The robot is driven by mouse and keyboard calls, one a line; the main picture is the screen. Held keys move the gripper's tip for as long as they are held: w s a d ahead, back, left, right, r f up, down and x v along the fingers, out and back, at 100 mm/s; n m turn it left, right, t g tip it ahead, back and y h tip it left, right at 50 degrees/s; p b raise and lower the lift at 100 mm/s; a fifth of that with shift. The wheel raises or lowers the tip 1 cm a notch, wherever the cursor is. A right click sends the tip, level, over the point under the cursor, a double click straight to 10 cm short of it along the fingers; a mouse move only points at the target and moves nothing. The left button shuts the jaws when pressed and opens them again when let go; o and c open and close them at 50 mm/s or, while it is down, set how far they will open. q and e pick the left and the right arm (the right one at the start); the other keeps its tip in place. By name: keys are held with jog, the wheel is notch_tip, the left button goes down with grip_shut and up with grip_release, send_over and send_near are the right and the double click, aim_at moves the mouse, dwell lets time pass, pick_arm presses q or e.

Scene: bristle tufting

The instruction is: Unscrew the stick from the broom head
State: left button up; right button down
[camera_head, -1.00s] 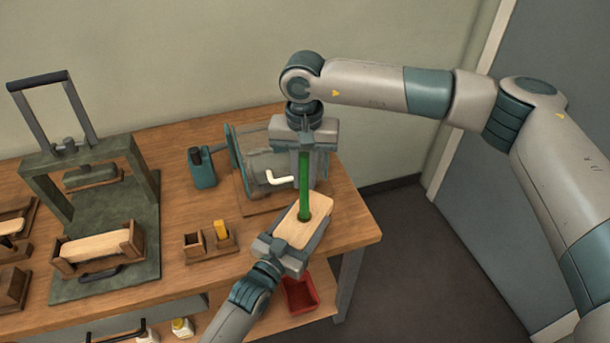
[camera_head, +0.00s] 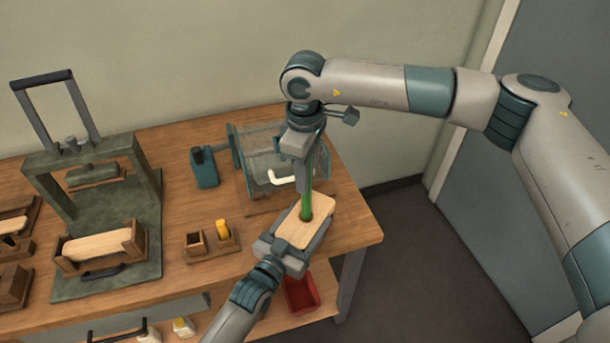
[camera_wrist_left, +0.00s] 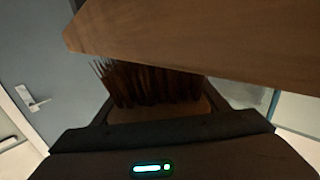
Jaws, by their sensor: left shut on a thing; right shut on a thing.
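I cannot tell how far the stick sits in the hole.
A red bin (camera_head: 299,295) sits below. Floor at right is clear.

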jog(key=c, duration=1.7)
grip_release()
jog(key=shift+o, duration=0.2)
jog(key=shift+r, duration=2.25)
jog(key=shift+o, duration=0.4)
